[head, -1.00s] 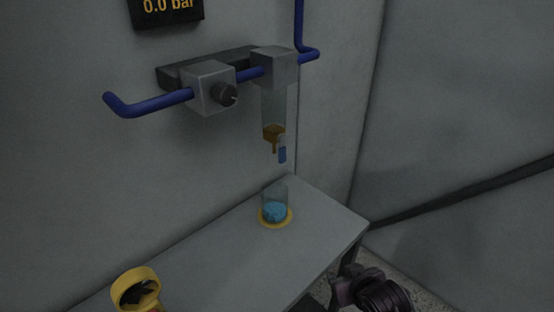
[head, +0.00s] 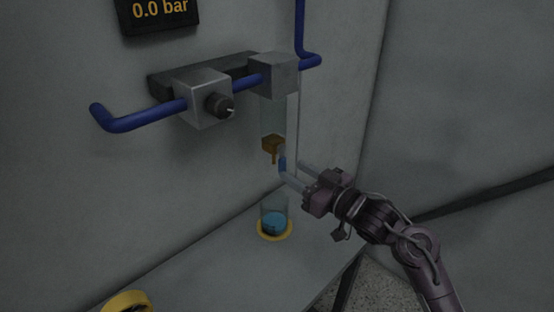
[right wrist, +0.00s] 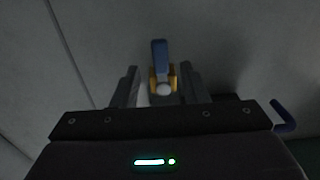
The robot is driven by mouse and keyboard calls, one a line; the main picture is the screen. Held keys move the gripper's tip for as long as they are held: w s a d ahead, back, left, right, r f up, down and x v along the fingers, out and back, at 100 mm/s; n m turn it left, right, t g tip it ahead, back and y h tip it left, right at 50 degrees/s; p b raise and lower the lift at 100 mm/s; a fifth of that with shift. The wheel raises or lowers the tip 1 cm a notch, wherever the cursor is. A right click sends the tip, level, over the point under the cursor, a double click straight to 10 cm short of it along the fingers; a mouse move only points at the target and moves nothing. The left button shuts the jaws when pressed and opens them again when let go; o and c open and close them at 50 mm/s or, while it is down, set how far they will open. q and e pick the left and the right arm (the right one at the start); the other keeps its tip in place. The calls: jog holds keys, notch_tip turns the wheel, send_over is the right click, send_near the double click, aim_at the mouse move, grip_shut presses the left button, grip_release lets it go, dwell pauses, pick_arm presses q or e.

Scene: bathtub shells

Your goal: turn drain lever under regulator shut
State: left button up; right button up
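The regulator is a grey block (head: 274,74) on the blue pipe, with a clear bowl (head: 273,112) under it and a brass drain fitting (head: 273,145) at the bottom. The blue drain lever (head: 283,162) is beside the fitting, partly hidden by the fingers. In the right wrist view the lever (right wrist: 160,55) stands upright in the picture, above a pale round hub. My right gripper (head: 296,173) is open at the lever. Its fingers (right wrist: 158,85) lie on either side of the brass fitting, with gaps showing. My left gripper is not in view.
A clear jar with blue liquid (head: 275,221) stands on a yellow ring (head: 274,237) on the grey bench (head: 222,262), below the drain. A valve block with a dark knob (head: 218,105) is to the left. A display (head: 158,14) reads 0.0 bar. A yellow rim (head: 128,300) shows lower left.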

aim_at(284, 166)
jog(key=p+x, duration=0.1)
jog(key=x, duration=0.6)
jog(key=shift+a, duration=0.1)
jog(key=shift+f, duration=0.1)
grip_shut()
